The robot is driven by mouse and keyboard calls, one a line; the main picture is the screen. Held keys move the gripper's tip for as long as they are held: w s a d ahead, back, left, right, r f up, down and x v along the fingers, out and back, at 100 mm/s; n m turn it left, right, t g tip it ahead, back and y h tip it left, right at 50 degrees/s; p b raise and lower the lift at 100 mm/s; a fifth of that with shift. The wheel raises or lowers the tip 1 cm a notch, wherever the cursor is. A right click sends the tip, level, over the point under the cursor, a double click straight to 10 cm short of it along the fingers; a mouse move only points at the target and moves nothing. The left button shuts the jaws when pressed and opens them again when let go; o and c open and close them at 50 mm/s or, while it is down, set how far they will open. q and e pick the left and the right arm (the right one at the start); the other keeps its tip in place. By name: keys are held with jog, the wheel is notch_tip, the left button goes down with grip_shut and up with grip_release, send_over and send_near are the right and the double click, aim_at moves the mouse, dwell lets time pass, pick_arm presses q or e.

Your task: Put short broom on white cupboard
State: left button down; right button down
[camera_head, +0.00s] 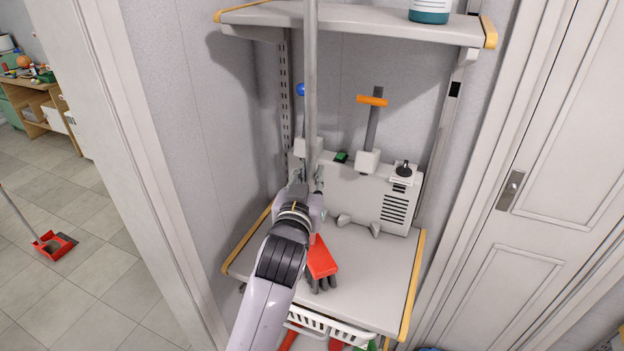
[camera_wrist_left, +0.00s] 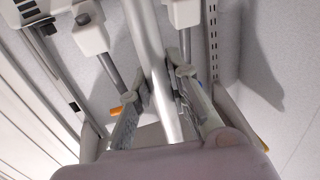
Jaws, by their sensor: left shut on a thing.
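The short broom appears as a grey pole (camera_head: 311,80) standing nearly upright. A red head (camera_head: 321,256) with dark bristles shows below my wrist, near the lower shelf; the join between pole and head is hidden by my arm. My left gripper (camera_head: 312,182) is shut around the pole. In the left wrist view the pole (camera_wrist_left: 160,75) runs between the fingers of the left gripper (camera_wrist_left: 166,98). I cannot identify the white cupboard for certain. My right gripper is not in view.
The lower shelf (camera_head: 375,270) holds a white machine (camera_head: 345,190) with an orange-topped lever (camera_head: 372,101). An upper shelf (camera_head: 360,24) bears a bottle (camera_head: 430,10) and lies close to the pole. A white basket (camera_head: 335,328) is below. A panelled door (camera_head: 535,200) stands right.

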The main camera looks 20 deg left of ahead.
pick_arm(q)
jog(key=shift+w+a+f, duration=0.15)
jog(key=shift+w, duration=0.3)
jog(key=c, duration=1.9)
grip_release()
jog(key=shift+s, duration=0.15)
jog(key=shift+c, duration=0.2)
jog(key=shift+o, duration=0.7)
jog(key=shift+s, duration=0.25)
jog(key=shift+o, duration=0.6)
jog(key=shift+s+d+r, duration=0.1)
jog(key=shift+d+r, duration=0.1)
jog(key=shift+o, duration=0.8)
jog(key=shift+f, duration=0.1)
jog(key=shift+w+a, duration=0.1)
jog(key=shift+w, duration=0.1)
jog(key=shift+s, duration=0.2)
